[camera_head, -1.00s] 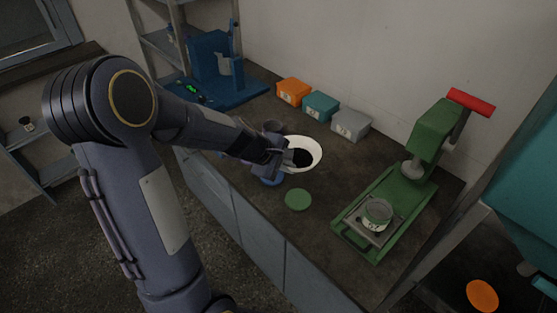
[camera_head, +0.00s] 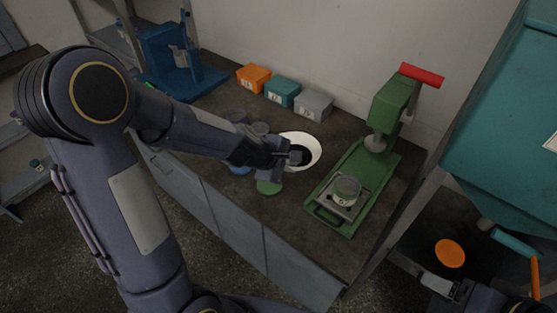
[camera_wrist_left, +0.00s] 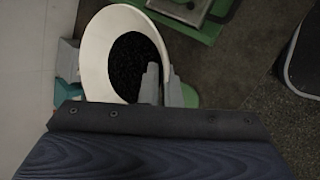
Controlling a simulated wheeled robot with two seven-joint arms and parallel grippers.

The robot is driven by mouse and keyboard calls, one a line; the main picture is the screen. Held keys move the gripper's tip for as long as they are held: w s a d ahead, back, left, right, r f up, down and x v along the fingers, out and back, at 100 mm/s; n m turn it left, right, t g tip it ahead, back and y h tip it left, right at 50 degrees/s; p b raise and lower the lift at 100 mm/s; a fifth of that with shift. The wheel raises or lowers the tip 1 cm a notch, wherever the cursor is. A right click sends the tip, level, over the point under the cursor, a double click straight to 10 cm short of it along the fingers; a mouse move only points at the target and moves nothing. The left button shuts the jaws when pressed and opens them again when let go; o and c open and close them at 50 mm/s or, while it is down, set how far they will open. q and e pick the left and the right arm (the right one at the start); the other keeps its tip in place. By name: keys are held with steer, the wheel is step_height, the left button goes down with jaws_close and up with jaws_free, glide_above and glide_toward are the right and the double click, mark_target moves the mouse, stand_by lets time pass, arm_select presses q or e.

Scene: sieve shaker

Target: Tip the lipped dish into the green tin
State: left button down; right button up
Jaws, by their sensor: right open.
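The white lipped dish (camera_head: 313,143) holds dark grains and is in my left gripper (camera_head: 294,157), at the near-left side of its rim. In the left wrist view the dish (camera_wrist_left: 95,52) shows its grains, with the gripper's fingers (camera_wrist_left: 162,88) at its rim. The dish appears to be above the counter, left of the green press. My right gripper (camera_head: 446,287) is at the lower right, open and away from both.
The green press (camera_head: 362,165) has a red handle. Orange (camera_head: 254,78), teal (camera_head: 282,92) and grey (camera_head: 313,103) boxes line the wall. A teal hopper (camera_head: 500,130) and an orange disc (camera_head: 450,253) are at the right.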

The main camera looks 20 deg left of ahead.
arm_select(q)
steer(key=s+d+f+n+g+h+b, duration=0.1)
steer(key=d+f+h+b, duration=0.15)
steer(key=d, duration=1.95)
steer(key=w+a+r+n+h+b, duration=0.4)
steer(key=a+n+h+b, duration=0.4)
steer(key=h, duration=0.6)
steer(key=shift+a+n, duration=0.4)
steer(key=shift+n, duration=0.6)
steer(key=shift+r, duration=0.1)
